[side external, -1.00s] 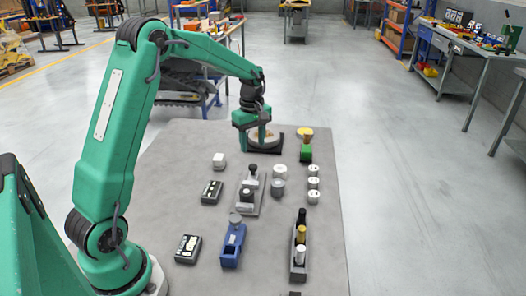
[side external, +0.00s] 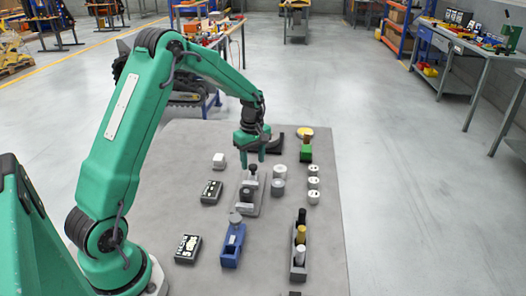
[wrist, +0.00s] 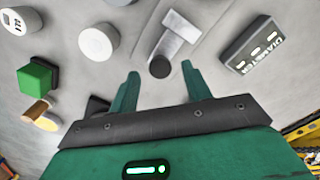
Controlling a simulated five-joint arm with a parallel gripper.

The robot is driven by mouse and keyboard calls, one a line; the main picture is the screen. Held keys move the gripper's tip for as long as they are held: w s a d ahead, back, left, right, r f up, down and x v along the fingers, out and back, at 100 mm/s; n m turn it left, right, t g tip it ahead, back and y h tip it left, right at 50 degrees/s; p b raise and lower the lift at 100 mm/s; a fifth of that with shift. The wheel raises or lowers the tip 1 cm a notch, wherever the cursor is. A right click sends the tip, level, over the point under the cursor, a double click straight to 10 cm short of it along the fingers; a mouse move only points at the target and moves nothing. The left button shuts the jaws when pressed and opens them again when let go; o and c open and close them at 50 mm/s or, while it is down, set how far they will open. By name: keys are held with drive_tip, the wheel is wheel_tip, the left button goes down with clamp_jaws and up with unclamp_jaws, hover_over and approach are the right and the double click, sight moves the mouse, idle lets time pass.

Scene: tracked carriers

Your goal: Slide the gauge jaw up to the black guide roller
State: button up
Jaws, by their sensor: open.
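The gauge is a grey rail (side external: 243,211) with a black knob (side external: 253,170) at its far end and a darker block or roller (side external: 248,194) on it. I cannot tell for sure which of these parts is the jaw. My gripper (side external: 252,162) is open and empty above the rail's far end. In the wrist view, the knob (wrist: 160,67) shows between the open fingertips (wrist: 160,72), and the rail's pale part (wrist: 180,26) lies beyond. A black upright cylinder (side external: 301,216), perhaps the guide roller, stands in a grey rack at right.
The rack (side external: 292,262) also holds yellow and white cylinders. Pale cylinders (side external: 279,186) stand close right of the gauge. A dark labelled box (side external: 211,191) lies left, a blue fixture (side external: 231,256) nearer. A green block (side external: 306,152) stands at far right.

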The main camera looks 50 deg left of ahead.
sight(252, 181)
drive_tip(key=shift+f, duration=0.8)
drive_tip(key=shift+c, duration=0.2)
clamp_jaws()
drive_tip(key=shift+s+d, duration=1.3)
drive_tip(key=shift+o, duration=0.2)
unclamp_jaws()
drive_tip(key=shift+r, duration=0.15)
wheel_tip(252, 181, up, 8)
